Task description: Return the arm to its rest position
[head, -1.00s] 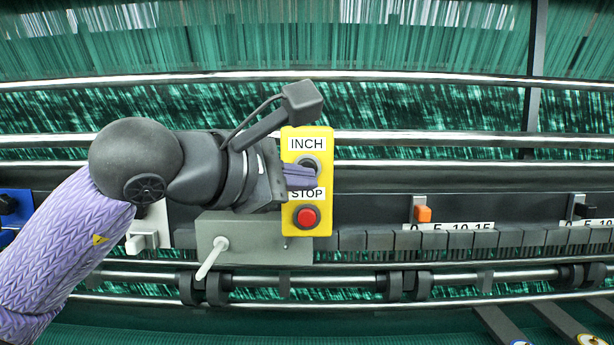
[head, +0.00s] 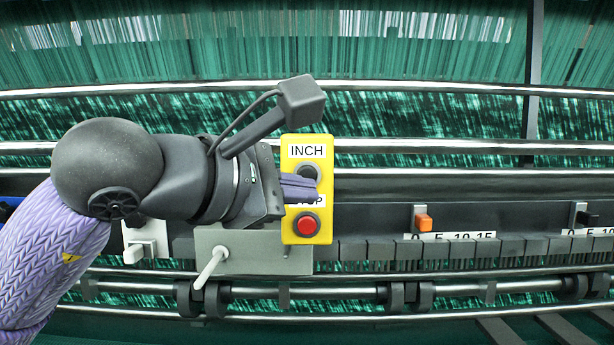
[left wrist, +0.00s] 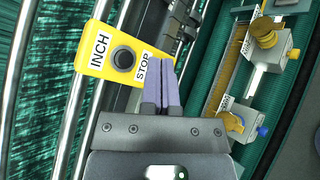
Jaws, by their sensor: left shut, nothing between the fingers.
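My left arm comes in from the left, and its left gripper (head: 300,189) is in front of the yellow control box (head: 307,231). The gripper's two purple fingers are shut together with nothing between them. They cover part of the STOP label and the lower edge of the dark INCH button (head: 306,169) in the head view. The red STOP button (head: 307,225) shows just below the fingers. In the left wrist view the left gripper (left wrist: 167,62) points toward the box, and the INCH button (left wrist: 124,58) is uncovered. The red button is hidden there. My right gripper is not in view.
A grey box with a white lever (head: 211,267) is below the arm. A white switch (head: 146,243) is left of it. An orange slider (head: 424,222) stands above a numbered scale at right. Metal rollers and green netting span the background. In the left wrist view, brass knobs (left wrist: 264,31) are at right.

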